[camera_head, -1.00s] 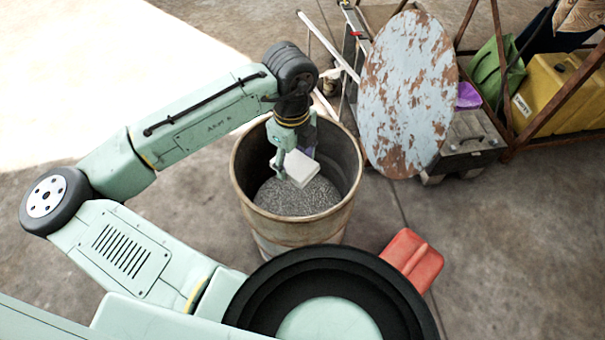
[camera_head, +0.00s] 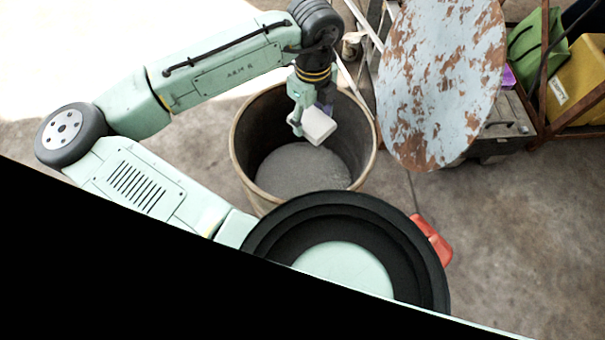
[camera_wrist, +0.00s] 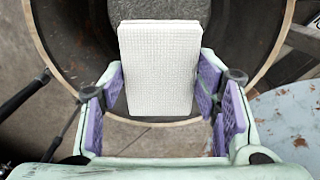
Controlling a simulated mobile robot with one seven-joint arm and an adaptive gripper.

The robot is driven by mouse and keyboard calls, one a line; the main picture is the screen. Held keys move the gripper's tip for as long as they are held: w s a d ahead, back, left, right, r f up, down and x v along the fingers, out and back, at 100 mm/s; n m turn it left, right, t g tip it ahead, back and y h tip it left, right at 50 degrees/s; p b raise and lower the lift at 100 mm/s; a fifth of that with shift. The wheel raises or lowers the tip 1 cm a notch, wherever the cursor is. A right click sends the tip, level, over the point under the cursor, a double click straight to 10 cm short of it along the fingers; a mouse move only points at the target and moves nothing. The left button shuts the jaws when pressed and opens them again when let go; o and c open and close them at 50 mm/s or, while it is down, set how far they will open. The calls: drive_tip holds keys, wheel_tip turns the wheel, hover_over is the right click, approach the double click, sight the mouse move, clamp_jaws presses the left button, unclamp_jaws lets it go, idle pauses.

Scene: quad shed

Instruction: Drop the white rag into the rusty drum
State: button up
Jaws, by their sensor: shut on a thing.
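The white rag (camera_head: 319,124) is a folded, block-like pad held in my gripper (camera_head: 311,122) above the rusty drum (camera_head: 240,165). In the wrist view the rag (camera_wrist: 160,65) has a woven texture and sits between the purple finger pads of my gripper (camera_wrist: 163,105). The drum's rim (camera_wrist: 272,55) curves around the rag in that view. The drum is open at the top, with grey granular material (camera_head: 300,168) at its bottom. The rag is apart from that material.
A round, rust-patched disc (camera_head: 440,85) stands just right of the drum. A red container (camera_head: 433,240) lies on the floor at the right. A green bin (camera_head: 537,45) and yellow container (camera_head: 577,80) are at the upper right. Concrete floor is clear at the lower right.

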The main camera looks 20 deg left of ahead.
drive_tip(key=shift+f+b, duration=0.4)
drive_tip(key=shift+f, duration=0.45)
drive_tip(key=o, duration=1.2)
wheel_tip(320, 180, up, 12)
drive_tip(key=shift+r, duration=0.1)
